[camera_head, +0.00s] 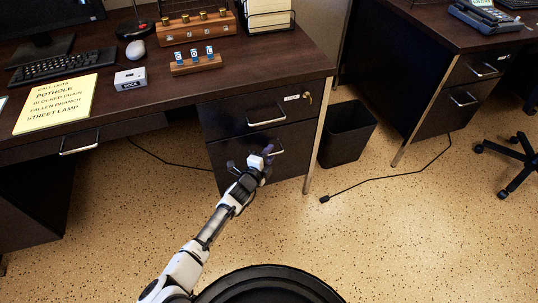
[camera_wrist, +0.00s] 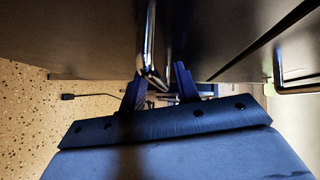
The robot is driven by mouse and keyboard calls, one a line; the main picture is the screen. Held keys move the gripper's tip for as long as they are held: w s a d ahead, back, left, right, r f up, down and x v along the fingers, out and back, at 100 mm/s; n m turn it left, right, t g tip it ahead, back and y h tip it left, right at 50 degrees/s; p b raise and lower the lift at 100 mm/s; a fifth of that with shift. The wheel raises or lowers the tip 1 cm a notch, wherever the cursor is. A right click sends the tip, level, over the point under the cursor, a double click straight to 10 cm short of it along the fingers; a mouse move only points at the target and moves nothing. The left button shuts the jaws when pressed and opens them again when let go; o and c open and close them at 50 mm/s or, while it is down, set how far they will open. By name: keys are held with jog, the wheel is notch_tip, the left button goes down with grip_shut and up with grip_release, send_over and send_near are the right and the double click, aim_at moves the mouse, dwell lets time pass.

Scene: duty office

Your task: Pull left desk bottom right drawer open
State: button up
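The left desk (camera_head: 290,60) has two dark drawers on its right side. The bottom right drawer (camera_head: 228,158) looks shut, its front in line with the drawer above. Its metal bar handle (camera_head: 279,147) is partly hidden by my gripper (camera_head: 266,156). In the wrist view, my gripper (camera_wrist: 159,78) is open, with its two blue fingers apart. The handle (camera_wrist: 150,45) of the bottom drawer runs in between the fingertips. I cannot tell whether either finger touches it.
The top right drawer (camera_head: 235,112) is shut, with a handle and a key in its lock. A black waste bin (camera_head: 347,133) stands right of the desk leg. A cable lies on the speckled floor (camera_head: 400,230). The floor before the drawers is otherwise clear.

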jog(key=shift+w+d, duration=0.1)
grip_shut()
dwell(0.5)
